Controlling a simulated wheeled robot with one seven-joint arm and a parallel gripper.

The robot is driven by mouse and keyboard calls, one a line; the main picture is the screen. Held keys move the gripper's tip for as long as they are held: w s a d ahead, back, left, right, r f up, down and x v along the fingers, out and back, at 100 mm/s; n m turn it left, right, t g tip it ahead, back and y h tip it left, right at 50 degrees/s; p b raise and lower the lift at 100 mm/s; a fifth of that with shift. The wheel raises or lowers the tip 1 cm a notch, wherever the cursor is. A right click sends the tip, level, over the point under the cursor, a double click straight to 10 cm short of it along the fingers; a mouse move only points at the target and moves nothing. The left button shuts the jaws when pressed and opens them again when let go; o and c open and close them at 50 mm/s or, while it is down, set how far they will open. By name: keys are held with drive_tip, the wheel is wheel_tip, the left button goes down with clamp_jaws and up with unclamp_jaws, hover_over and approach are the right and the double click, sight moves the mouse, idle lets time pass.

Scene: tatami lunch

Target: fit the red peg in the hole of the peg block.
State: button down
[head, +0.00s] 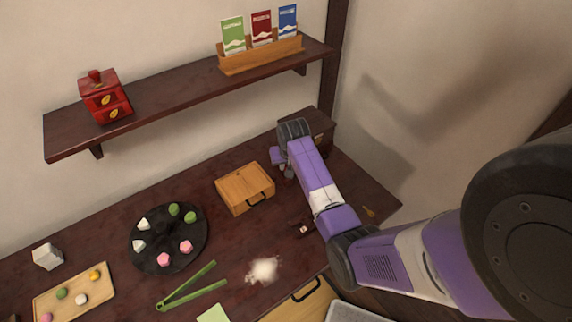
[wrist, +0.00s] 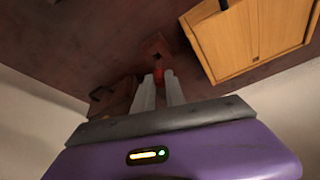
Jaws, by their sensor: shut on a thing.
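My gripper (wrist: 160,84) points down at the table, its two pale fingers close together. The red peg (wrist: 159,74) shows as a small red piece between the fingertips, and the fingers are shut on it. Just beyond the tips in the wrist view is a small reddish-brown block (wrist: 156,47), which looks like the peg block. I cannot tell whether the peg touches it or is in its hole. In the head view my gripper (head: 288,173) is between the wooden box and the dark chest; the peg and block cannot be made out there.
The wooden box (head: 245,188) stands close left of my gripper, and the dark chest (head: 318,125) behind it to the right. A small dark object (head: 302,229) lies nearer the front. A round black tray (head: 168,238), green tongs (head: 190,287) and shelf (head: 190,92) are farther left.

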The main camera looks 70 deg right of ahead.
drive_tip(key=shift+f+b, duration=1.35)
drive_tip(key=shift+f, duration=0.8)
idle(0.5)
drive_tip(key=c, duration=1.3)
unclamp_jaws()
drive_tip(key=v, duration=0.7)
drive_tip(key=shift+r, duration=0.4)
drive_tip(key=shift+s, duration=0.1)
